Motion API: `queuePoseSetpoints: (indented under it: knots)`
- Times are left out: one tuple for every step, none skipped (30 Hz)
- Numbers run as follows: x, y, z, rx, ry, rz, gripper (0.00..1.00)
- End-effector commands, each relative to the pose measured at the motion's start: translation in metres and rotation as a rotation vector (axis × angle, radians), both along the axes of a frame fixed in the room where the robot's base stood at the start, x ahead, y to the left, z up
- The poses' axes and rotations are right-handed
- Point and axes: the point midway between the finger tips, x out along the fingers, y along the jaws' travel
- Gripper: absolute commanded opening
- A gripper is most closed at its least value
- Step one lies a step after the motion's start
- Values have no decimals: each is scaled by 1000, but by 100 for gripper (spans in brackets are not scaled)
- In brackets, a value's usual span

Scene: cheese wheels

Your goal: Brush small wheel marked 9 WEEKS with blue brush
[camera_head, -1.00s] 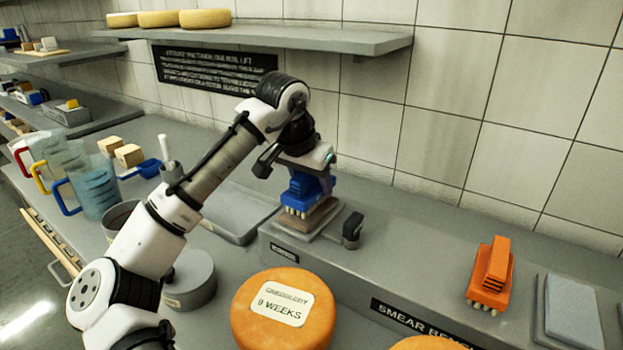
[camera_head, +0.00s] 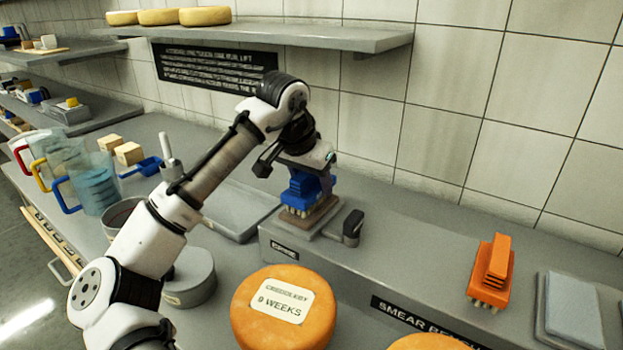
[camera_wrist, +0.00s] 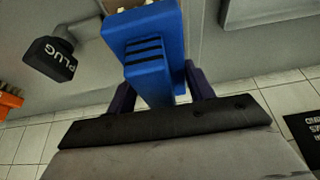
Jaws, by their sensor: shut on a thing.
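The small wheel marked 9 WEEKS (camera_head: 283,325) is orange with a cream label and lies on the lower bench at the bottom middle of the head view. The blue brush (camera_head: 303,192) is upright with its pale bristles down, on or just over a brown block on a grey plate on the raised ledge. My gripper (camera_head: 312,170) is above the brush, shut on its blue handle. The handle also fills the middle of the wrist view (camera_wrist: 145,45), between dark fingers. The wheel is in front of and below my gripper, apart from the brush.
An orange brush (camera_head: 491,272) and a grey slab (camera_head: 572,312) stand on the ledge at right. A black PLUG piece (camera_head: 352,227) is beside the blue brush. A second orange wheel (camera_head: 428,343) is cut off below. Jugs (camera_head: 95,185) and a round grey tub (camera_head: 190,280) are at left.

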Motion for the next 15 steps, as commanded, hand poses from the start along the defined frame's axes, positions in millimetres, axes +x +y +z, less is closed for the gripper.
queuePoseSetpoints:
  knots:
    - [0, 0, -1, -1, -1, 0, 34]
    - [0, 0, -1, -1, -1, 0, 34]
    - [0, 0, -1, -1, -1, 0, 34]
    - [0, 0, -2, -1, -1, 0, 34]
    - [0, 0, -2, -1, -1, 0, 34]
    - [0, 0, -3, -1, -1, 0, 34]
    - [0, 0, -3, -1, -1, 0, 34]
    - [0, 0, -3, -1, -1, 0, 34]
    - [0, 0, -4, -1, 0, 0, 34]
    - [0, 0, -4, -1, 0, 0, 34]
    - [0, 0, -5, -1, 0, 0, 34]
    - [0, 0, -5, -1, 0, 0, 34]
    - [0, 0, -6, -1, 0, 0, 34]
    - [0, 0, -6, -1, 0, 0, 34]
    - [0, 0, -6, -1, 1, 0, 34]
